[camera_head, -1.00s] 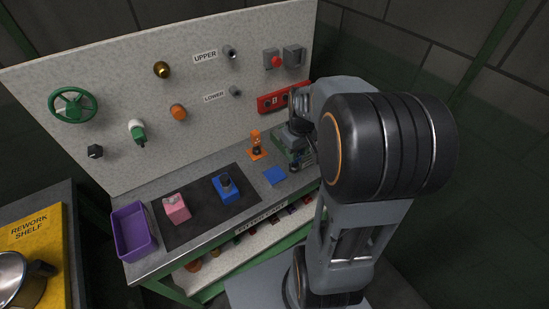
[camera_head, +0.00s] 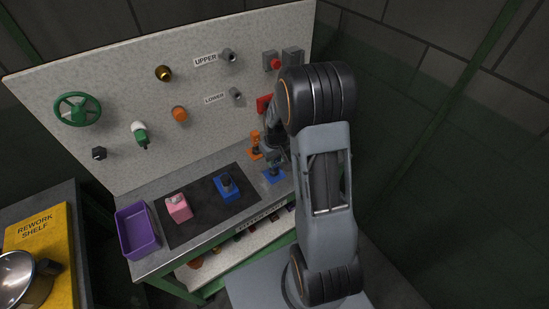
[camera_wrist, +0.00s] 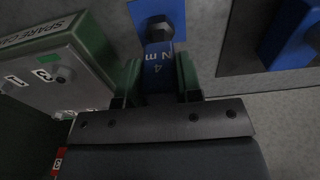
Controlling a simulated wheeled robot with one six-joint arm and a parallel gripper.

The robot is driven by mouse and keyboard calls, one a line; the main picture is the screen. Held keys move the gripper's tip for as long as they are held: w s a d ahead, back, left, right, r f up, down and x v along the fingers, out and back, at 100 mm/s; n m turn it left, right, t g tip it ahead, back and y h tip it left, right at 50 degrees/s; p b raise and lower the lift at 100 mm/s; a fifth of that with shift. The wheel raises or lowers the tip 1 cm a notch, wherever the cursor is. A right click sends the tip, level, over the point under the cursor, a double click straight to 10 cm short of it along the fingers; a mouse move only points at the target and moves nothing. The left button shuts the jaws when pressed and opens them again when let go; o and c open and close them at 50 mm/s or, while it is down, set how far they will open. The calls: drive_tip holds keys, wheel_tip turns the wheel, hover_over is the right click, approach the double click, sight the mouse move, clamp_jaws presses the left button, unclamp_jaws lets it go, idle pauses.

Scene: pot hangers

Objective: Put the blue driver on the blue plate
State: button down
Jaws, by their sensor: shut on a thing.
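My gripper (camera_wrist: 159,74) is shut on the blue driver (camera_wrist: 159,78), whose side is marked "4 Nm". In the wrist view its green fingers stand on either side of the driver. The driver's dark end overlaps the blue plate (camera_wrist: 143,9) at the top of that view. In the head view the driver (camera_head: 275,164) is small and partly hidden by my arm, over the blue plate (camera_head: 275,178) on the grey bench. I cannot tell whether the driver touches the plate.
An orange driver (camera_head: 255,146) stands close to the left of my gripper. A blue block (camera_head: 228,187) and a pink block (camera_head: 179,209) sit on the dark mat, with a purple tray (camera_head: 128,238) beyond. A green-edged box (camera_wrist: 65,75) is near in the wrist view.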

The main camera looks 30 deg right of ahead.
drive_tip(key=shift+f, duration=0.15)
drive_tip(key=shift+f, duration=0.15)
drive_tip(key=c, duration=0.8)
unclamp_jaws()
drive_tip(key=r, duration=0.3)
drive_tip(key=r+b, duration=0.1)
drive_tip(key=r, duration=0.7)
drive_tip(key=shift+s+r, duration=0.25)
drive_tip(key=shift+s, duration=0.05)
drive_tip(key=shift+s+a+r+m+t, duration=0.2)
drive_tip(key=shift+s+a+r+t, duration=0.5)
drive_tip(key=shift+s+a+r, duration=1.4)
drive_tip(key=shift+s+a+r+m+t, duration=0.2)
drive_tip(key=shift+s+a+r+t, duration=0.65)
drive_tip(key=shift+s, duration=2.2)
drive_tip(key=shift+s+a+r+m+t, duration=0.2)
drive_tip(key=shift+s+a+r+t, duration=0.35)
drive_tip(key=shift+s+a+r, duration=1.6)
drive_tip(key=shift+s+d+f, duration=0.35)
drive_tip(key=shift+f, duration=0.15)
